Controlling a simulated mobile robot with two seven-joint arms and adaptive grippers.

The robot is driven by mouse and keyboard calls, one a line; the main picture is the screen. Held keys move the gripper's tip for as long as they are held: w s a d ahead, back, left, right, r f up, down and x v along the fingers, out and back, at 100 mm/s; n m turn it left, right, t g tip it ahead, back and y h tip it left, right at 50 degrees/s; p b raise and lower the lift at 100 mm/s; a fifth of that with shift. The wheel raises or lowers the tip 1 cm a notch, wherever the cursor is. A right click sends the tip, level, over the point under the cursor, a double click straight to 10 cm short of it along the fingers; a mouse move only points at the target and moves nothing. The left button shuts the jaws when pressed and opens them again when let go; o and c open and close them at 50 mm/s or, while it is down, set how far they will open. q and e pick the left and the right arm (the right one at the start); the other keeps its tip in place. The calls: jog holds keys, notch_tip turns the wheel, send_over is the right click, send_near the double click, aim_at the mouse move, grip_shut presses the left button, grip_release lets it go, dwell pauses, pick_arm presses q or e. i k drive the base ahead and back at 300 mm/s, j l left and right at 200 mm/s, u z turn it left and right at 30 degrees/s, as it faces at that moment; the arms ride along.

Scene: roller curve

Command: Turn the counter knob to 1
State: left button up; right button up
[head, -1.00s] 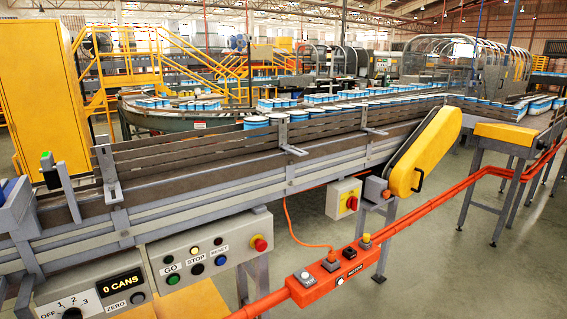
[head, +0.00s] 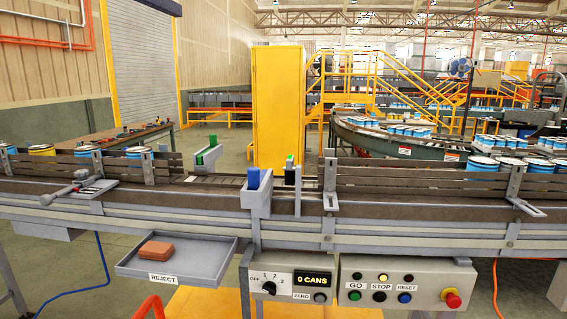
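The counter knob (head: 269,287) is a round black knob on a grey panel (head: 259,271) at the lower middle of the head view, on the front of the conveyor. The marks OFF, 1, 2 and 3 are printed around its upper side. Its pointer is too small to read for certain. Right of it a black counter display (head: 313,281) reads "0 CANS", with a ZERO button (head: 320,297) below. Neither of my grippers is in view.
A grey REJECT tray (head: 213,262) holding a brown block (head: 156,250) juts out left of the panel. To the right is a GO, STOP and RESET panel (head: 400,276) with a red knob (head: 452,299). An orange rail (head: 148,308) shows at the bottom.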

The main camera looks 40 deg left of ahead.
aim_at(269, 287)
jog(key=u, duration=1.2)
